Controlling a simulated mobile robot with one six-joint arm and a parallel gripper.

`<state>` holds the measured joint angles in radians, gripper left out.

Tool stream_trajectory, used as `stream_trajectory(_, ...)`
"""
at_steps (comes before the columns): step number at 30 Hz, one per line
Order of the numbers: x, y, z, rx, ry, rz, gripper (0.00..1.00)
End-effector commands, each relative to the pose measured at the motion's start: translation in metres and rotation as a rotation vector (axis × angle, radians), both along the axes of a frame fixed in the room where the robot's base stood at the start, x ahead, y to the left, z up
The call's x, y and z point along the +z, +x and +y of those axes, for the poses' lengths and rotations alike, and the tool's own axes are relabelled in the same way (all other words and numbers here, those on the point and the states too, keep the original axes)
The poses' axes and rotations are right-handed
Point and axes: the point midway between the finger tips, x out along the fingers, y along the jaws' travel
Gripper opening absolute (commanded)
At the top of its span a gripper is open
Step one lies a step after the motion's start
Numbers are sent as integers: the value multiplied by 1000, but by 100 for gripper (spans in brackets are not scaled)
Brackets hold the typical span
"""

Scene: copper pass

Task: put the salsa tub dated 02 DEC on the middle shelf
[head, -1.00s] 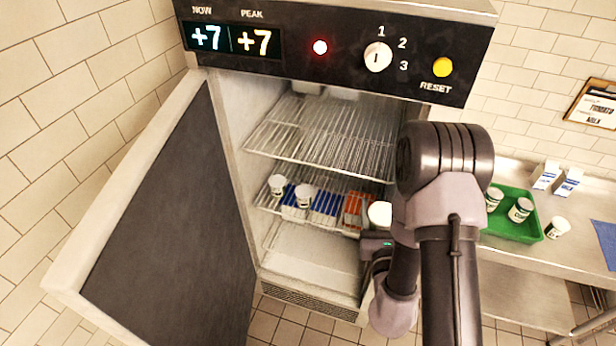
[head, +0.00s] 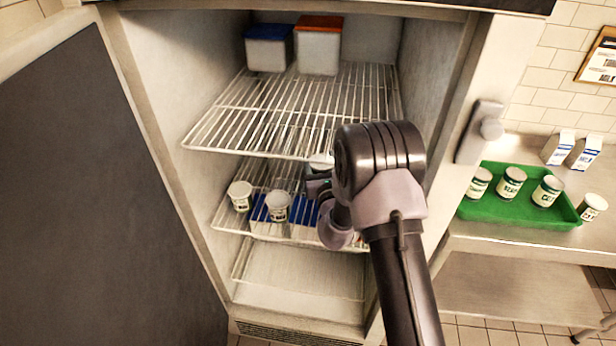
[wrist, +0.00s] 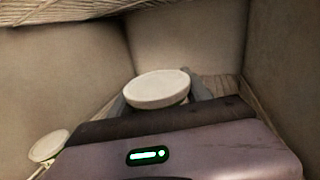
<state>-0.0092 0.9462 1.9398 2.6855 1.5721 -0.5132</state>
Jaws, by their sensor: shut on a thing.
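My gripper (head: 319,186) is inside the open fridge, shut on a white-lidded tub (head: 321,161). The tub looks upright, just under the top wire shelf and above the right part of the middle shelf (head: 226,222). In the wrist view the tub's round lid (wrist: 158,89) shows between the fingers; its label and date are hidden. I cannot tell whether its base touches the shelf. Two other white tubs stand towards the front of the middle shelf, one at left (head: 240,196) and one nearer the middle (head: 277,208). Their dates are unreadable.
The top shelf (head: 245,115) holds a blue-lidded box (head: 269,48) and an orange-lidded box (head: 319,46). Blue-topped containers (head: 304,212) show at the middle shelf, on or under it. The fridge door (head: 90,190) stands open at left. A green tray (head: 480,208) with tubs is at right.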

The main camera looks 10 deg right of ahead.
Motion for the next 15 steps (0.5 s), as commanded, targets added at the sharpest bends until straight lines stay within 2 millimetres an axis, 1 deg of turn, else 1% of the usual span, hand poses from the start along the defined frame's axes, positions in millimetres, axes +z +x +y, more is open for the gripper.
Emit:
stream_trajectory(2, -3, 7, -1, -4, 1, 0, 5)
stream_trajectory(4, -14, 8, -1, -5, 1, 3, 5)
stream_trajectory(9, -60, 8, -1, -5, 1, 4, 5)
stream_trajectory(15, -98, 7, -1, -4, -1, 3, 5)
